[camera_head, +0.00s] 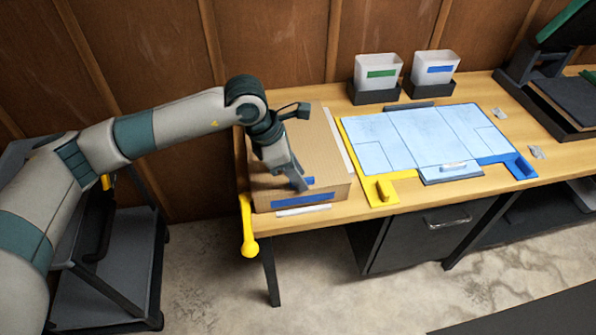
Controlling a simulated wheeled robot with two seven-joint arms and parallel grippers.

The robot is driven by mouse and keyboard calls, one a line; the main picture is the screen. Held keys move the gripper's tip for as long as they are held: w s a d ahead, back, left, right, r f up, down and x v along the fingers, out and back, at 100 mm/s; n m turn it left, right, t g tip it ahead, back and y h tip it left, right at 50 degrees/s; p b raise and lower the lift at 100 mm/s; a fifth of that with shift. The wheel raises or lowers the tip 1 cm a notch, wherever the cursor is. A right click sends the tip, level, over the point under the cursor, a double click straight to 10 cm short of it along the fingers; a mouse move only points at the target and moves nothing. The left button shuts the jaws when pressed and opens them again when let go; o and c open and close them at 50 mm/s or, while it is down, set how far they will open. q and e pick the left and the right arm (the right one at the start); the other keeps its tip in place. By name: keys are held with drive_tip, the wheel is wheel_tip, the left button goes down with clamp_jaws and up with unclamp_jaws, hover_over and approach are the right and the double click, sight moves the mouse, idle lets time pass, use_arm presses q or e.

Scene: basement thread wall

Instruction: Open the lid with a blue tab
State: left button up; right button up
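A brown cardboard box (326,180) sits at the left end of the wooden workbench. A blue strip (285,203) runs along its front face, and a small blue piece (310,181) shows on the top beside my gripper's tip. My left arm comes in from the left and reaches down over the box. My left gripper (298,183) points down at the box top close to its front edge. Whether it touches the box, and whether its fingers are apart, I cannot tell. The gripper and wrist hide part of the box top. My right gripper is not in view.
A light-blue panel board (405,138) with yellow and blue edges lies right of the box. Two white bins (377,71) (435,68) stand behind it. A yellow-knobbed bar (249,243) hangs at the bench's left edge. A dark cart (110,290) stands at left.

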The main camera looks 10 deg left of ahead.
use_arm(q)
drive_tip(key=shift+f, duration=0.15)
clamp_jaws()
idle(1.4)
